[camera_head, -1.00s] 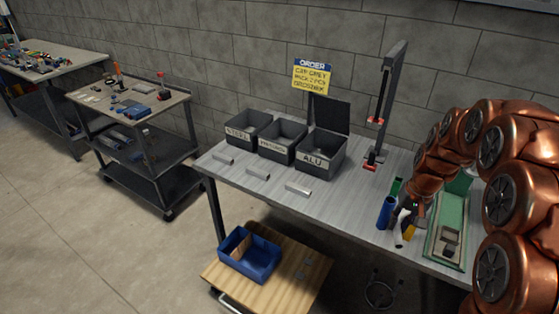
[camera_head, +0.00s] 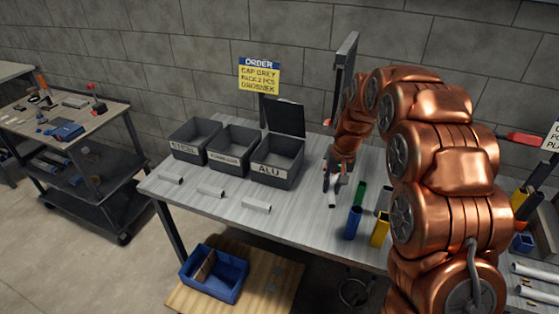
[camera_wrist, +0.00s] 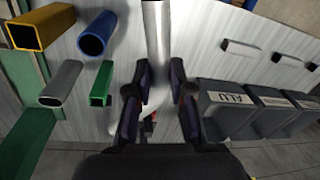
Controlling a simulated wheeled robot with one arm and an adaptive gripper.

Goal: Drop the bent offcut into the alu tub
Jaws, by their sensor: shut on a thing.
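My gripper (camera_wrist: 161,85) is shut on the bent offcut (camera_wrist: 156,40), a pale grey tube that runs up out of the wrist view and bends between the fingers. In the head view my gripper (camera_head: 333,182) is above the table, to the right of the alu tub, with a pale end of the offcut (camera_head: 332,204) below it. The alu tub (camera_head: 269,173) is a dark grey bin marked ALU, with its lid raised at the back. It also shows at the right in the wrist view (camera_wrist: 229,118). No gap to the table can be judged.
Two more dark tubs, one the steel tub (camera_head: 186,152), stand left of the alu tub. Short pale pieces (camera_head: 256,206) lie in front of them. A blue tube (camera_head: 353,222), a yellow tube (camera_head: 380,230) and a green tube (camera_head: 360,193) stand near my gripper.

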